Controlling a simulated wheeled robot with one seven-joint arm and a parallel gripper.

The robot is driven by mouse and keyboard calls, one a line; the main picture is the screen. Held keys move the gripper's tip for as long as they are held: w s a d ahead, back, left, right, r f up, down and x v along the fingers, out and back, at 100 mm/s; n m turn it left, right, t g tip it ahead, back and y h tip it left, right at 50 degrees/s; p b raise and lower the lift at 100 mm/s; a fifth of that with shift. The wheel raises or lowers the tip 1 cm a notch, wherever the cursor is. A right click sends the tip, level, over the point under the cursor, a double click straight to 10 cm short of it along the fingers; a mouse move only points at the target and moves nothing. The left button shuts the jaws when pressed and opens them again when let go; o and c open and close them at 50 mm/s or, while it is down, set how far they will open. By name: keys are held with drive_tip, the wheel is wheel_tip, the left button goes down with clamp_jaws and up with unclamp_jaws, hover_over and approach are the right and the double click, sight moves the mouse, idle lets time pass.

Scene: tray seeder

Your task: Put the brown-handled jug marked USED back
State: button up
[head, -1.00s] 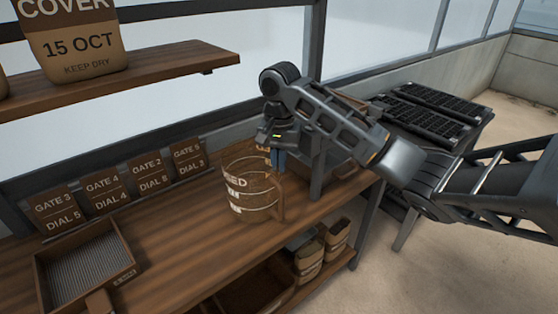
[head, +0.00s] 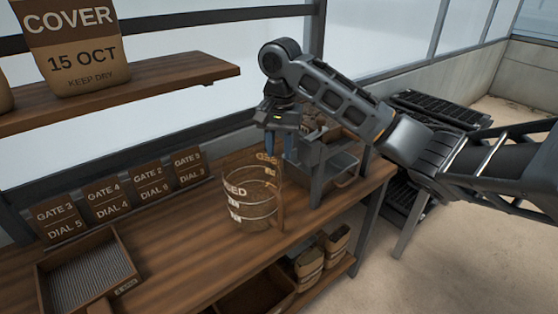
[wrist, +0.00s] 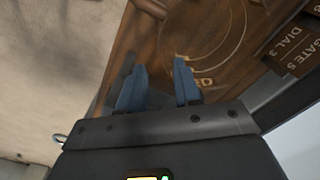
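The clear jug (head: 248,207) stands upright on the wooden bench in the head view, with "SED" readable on its side. Its brown handle (head: 281,208) is on the right. My gripper (head: 281,147) is above the jug's right rim, pointing down, with its blue fingers apart. In the wrist view my gripper (wrist: 158,88) has a gap between its fingers with nothing held in it. The jug's round outline (wrist: 205,45) shows beyond the fingertips there, partly hidden by the right finger. Whether a finger touches the rim cannot be told.
A dark metal stand (head: 318,185) is close right of the jug. Gate and dial cards (head: 108,198) line the bench back. A ribbed tray (head: 48,290) lies front left. A shelf (head: 170,85) carries a COVER bag (head: 85,55). Bare bench lies left of the jug.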

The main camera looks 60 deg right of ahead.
wheel_tip(320, 180, up, 5)
drive_tip(key=shift+p, duration=0.3)
